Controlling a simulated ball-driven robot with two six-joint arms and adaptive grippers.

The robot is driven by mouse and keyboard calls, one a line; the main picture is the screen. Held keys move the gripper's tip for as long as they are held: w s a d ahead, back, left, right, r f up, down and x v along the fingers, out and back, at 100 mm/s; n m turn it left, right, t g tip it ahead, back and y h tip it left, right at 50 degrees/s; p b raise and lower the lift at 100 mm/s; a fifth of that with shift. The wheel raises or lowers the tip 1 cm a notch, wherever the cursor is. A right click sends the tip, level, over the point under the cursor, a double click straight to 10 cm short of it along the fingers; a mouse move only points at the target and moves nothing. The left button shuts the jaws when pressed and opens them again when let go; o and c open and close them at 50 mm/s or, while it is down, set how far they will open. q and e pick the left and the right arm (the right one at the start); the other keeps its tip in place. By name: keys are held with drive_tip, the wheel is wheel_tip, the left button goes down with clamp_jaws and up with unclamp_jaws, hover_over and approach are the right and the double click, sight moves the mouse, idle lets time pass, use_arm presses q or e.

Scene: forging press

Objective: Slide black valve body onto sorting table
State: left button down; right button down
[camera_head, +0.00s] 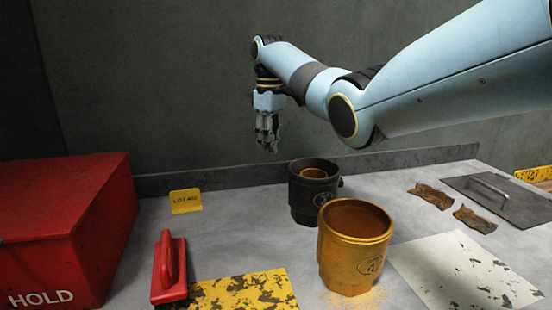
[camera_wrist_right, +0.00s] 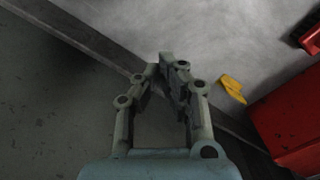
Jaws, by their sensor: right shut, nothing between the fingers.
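The black valve body (camera_head: 304,205) stands upright toward the back of the grey sorting table (camera_head: 236,232), with an opening in its top. An orange valve body (camera_head: 350,270) stands in front of it, to the right, and hides part of its lower right side. My right gripper (camera_head: 270,148) points down in the air behind and to the left of the black valve body, near the back ledge. It is shut and empty. In the right wrist view its fingers (camera_wrist_right: 165,62) meet over the table's edge. My left gripper is in neither view.
A red HOLD box (camera_head: 65,225) stands at the left, with a red-handled brush (camera_head: 168,265) beside it. A yellow tag (camera_head: 185,201), a yellow plate (camera_head: 243,293), a white plate (camera_head: 465,270), brown rags (camera_head: 432,196) and a dark handled plate (camera_head: 497,196) lie around.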

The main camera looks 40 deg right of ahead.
wheel_tip(320, 180, down, 9)
drive_tip(key=shift+s+f+b, duration=0.1)
drive_tip(key=shift+b, duration=0.35)
drive_tip(key=s, duration=0.1)
drive_tip(key=s+p, duration=0.2)
drive_tip(key=shift+d+r, duration=0.35)
drive_tip(key=shift+r, duration=0.05)
drive_tip(key=shift+s+f, duration=0.1)
drive_tip(key=shift+s, duration=0.35)
